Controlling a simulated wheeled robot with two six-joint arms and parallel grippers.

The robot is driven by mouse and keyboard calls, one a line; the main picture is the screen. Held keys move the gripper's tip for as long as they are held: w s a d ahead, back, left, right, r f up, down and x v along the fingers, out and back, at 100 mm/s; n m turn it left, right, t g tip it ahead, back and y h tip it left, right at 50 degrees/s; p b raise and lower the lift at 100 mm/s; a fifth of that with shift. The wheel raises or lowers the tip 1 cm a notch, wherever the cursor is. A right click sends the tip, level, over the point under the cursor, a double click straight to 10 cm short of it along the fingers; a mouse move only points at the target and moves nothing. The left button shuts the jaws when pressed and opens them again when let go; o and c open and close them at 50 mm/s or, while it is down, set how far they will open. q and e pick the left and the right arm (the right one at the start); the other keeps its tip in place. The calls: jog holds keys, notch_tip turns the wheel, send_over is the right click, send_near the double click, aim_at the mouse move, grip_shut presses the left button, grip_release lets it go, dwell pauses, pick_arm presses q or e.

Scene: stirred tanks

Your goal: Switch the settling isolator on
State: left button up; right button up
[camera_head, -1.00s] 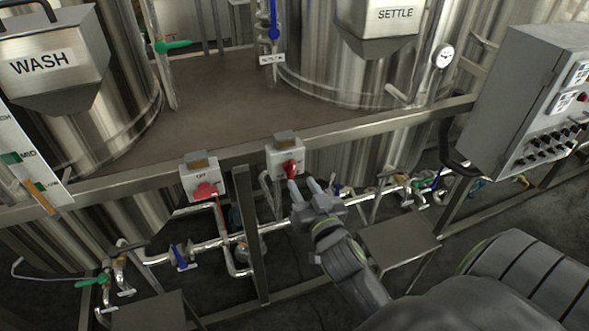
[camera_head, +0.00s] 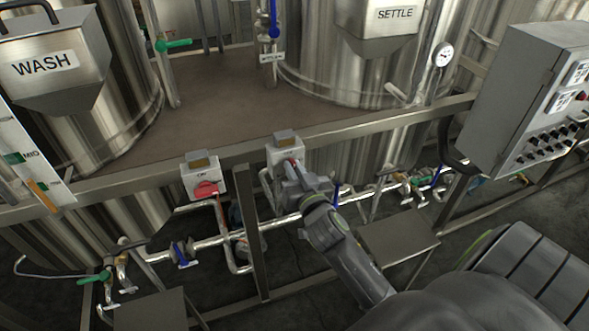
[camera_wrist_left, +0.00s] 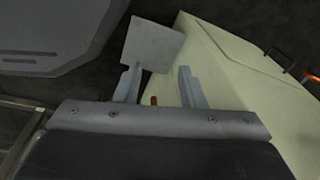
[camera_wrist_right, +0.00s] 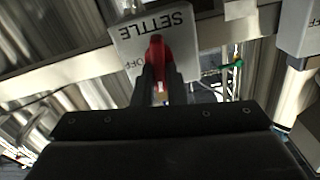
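The settling isolator is a light grey box (camera_head: 284,150) on the steel rail, in the middle of the head view. In the right wrist view the box (camera_wrist_right: 190,40) shows upside down, marked SETTLE and OFF, with a red handle (camera_wrist_right: 156,55). My right gripper (camera_head: 296,170) is at the box's front and hides most of the handle in the head view. In the right wrist view its fingers (camera_wrist_right: 158,85) stand close on both sides of the handle; whether they press on it is not clear. My left gripper (camera_wrist_left: 155,85) is open, with nothing between its fingertips.
A second isolator with a red handle (camera_head: 205,188) sits left on the same rail. A control cabinet (camera_head: 530,100) stands at the right. Pipes and valves run below the rail. A pale panel (camera_wrist_left: 240,70) and a grey plate (camera_wrist_left: 152,45) lie near my left gripper.

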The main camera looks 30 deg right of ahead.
grip_shut()
jog(key=shift+a+n, duration=0.1)
jog(key=shift+n, duration=0.9)
jog(key=o, duration=0.7)
grip_release()
jog(key=shift+s, duration=0.1)
jog(key=v, duration=1.7)
jog(key=shift+a, duration=0.15)
